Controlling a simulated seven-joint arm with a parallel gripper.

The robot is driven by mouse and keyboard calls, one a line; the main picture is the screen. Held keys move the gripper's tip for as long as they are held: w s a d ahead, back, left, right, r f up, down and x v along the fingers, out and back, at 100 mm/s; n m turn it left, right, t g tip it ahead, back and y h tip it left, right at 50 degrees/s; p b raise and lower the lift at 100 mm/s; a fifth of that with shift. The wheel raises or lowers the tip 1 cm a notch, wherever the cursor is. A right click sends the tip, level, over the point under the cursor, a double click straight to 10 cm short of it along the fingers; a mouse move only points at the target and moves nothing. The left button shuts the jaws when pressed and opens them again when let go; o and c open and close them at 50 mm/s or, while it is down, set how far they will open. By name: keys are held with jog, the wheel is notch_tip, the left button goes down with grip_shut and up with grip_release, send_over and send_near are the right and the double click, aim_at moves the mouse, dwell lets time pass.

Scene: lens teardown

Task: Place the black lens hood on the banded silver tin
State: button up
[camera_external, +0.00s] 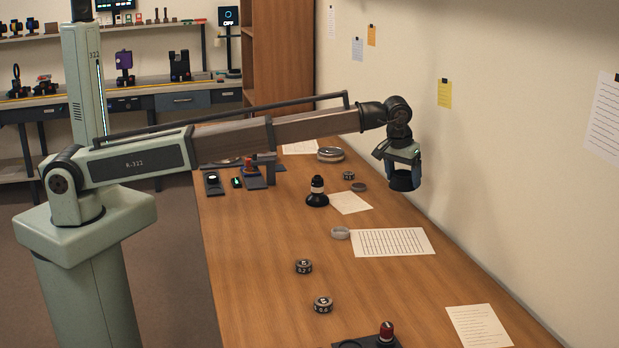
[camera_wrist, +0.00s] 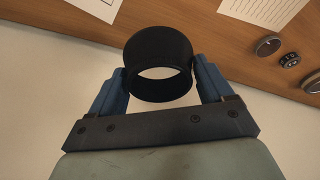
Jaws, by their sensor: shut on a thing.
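My gripper (camera_external: 402,163) is shut on the black lens hood (camera_external: 403,182) and holds it in the air near the wall, above the far right side of the table. In the wrist view the lens hood (camera_wrist: 158,55) is an open black ring between the two blue fingers of my gripper (camera_wrist: 160,67). The banded silver tin (camera_external: 330,154) is a low round tin at the far part of the table, to the left of and beyond the hood. What looks like the same tin (camera_wrist: 314,83) is cut off at the right edge of the wrist view. Nothing rests on it.
A small labelled black cylinder (camera_external: 348,175) and a grey disc (camera_external: 359,187) lie near the tin. A black lens-like piece (camera_external: 317,192) stands beside a paper sheet (camera_external: 350,202). A grey ring (camera_external: 340,232) lies nearer. The wall (camera_external: 450,130) is close on the right.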

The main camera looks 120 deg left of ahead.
jog(key=s+a+r+n, duration=0.1)
jog(key=s+a+n, duration=0.2)
jog(key=s+a, duration=1.55)
notch_tip(320, 180, up, 3)
send_over(333, 149)
jog(key=d, duration=0.2)
jog(key=shift+s+a+f+g, duration=0.15)
jog(key=shift+s+f+g, duration=0.1)
jog(key=shift+g, duration=0.15)
jog(key=shift+w+m+t, duration=0.2)
jog(key=shift+m+t, duration=0.2)
jog(key=shift+m, duration=0.7)
jog(key=shift+f, duration=4.95)
jog(key=shift+f, duration=0.15)
jog(key=o, duration=0.9)
